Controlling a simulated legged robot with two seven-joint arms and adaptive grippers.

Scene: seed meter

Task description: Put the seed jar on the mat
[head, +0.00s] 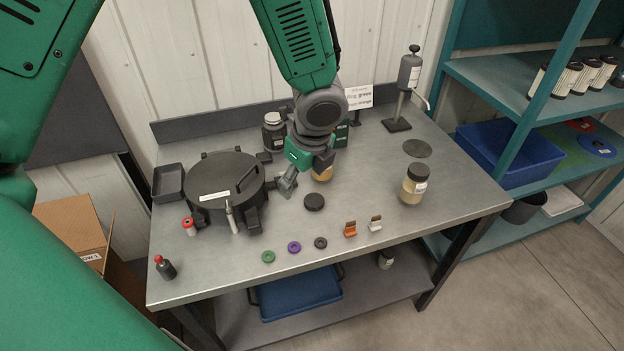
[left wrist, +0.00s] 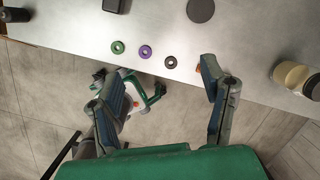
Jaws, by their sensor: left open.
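A seed jar (head: 414,186) with pale yellow contents and a dark lid stands upright on the right part of the bench. It also shows at the right edge of the left wrist view (left wrist: 290,74). A flat dark round mat (head: 417,148) lies bare behind it. A second jar with amber contents (head: 323,174) is partly hidden behind my left gripper (head: 306,174). My left gripper is open over the middle of the bench, left of the seed jar and apart from it. Its spread fingers (left wrist: 154,70) hold nothing in the left wrist view. My right gripper is not in view.
A black round seed meter (head: 225,180) sits at left. A black disc (head: 314,202), several small rings (head: 294,247) and two clips (head: 350,229) lie toward the front. A dispenser stand (head: 408,80) is behind the mat. The bench between clips and seed jar is clear.

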